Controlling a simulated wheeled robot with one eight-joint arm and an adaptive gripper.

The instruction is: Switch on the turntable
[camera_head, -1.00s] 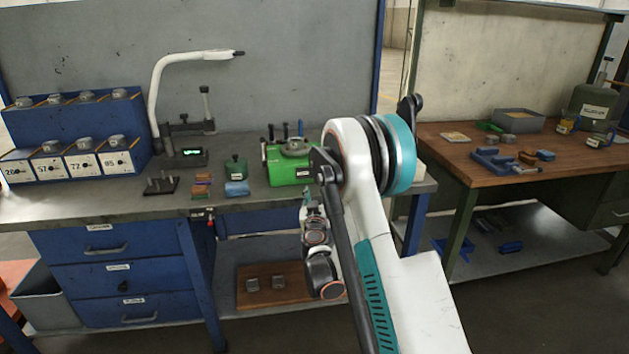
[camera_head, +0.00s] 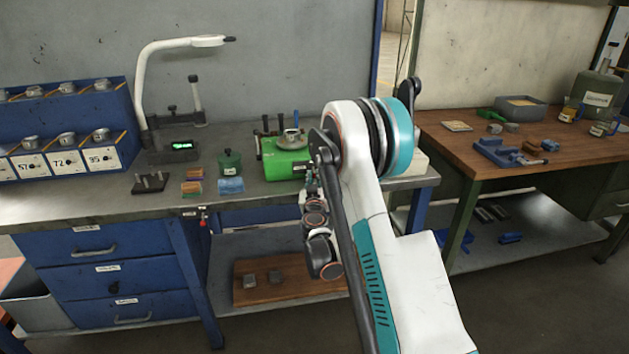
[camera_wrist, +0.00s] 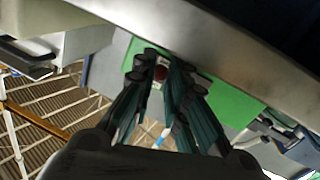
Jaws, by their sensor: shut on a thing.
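The turntable is a green box-shaped machine (camera_head: 284,163) with a round metal disc (camera_head: 292,139) on top, standing near the bench's front edge. My gripper (camera_wrist: 158,72) is shut around this red switch, with one finger on each side. In the head view my gripper (camera_head: 308,180) is at the front right of the green machine, partly hidden by my own arm.
A blue rack (camera_head: 112,100) stands at left. A wooden-topped table (camera_head: 450,150) stands at right. The bench edge is close to my gripper.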

